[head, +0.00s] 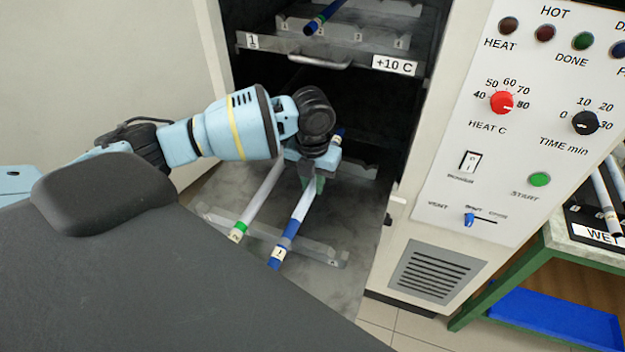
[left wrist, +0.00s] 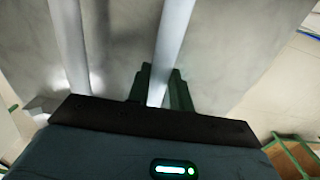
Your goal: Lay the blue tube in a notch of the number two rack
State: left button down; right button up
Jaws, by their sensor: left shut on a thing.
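The blue tube (head: 290,229), a white rod with blue bands and a "1" label, slants over the lower pulled-out rack (head: 226,217). Its front end lies across the front notched rail (head: 323,253); whether it rests in a notch or just above, I cannot tell. My left gripper (head: 314,182) is shut on its middle. In the left wrist view the green fingers (left wrist: 160,90) flank the pale tube (left wrist: 174,28). The rack's number is not readable. My right gripper is not in view.
A green-banded tube (head: 257,202) lies left of the blue one, close by. The control panel (head: 535,120) stands right. Rail right of the blue tube looks free.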

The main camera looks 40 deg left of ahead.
aim_at(313, 184)
pick_arm(q)
jog(key=c, duration=1.3)
grip_release()
jog(key=shift+o, duration=0.2)
notch_tip(313, 184, up, 12)
jog(key=shift+p, duration=0.35)
jog(key=shift+r, duration=0.1)
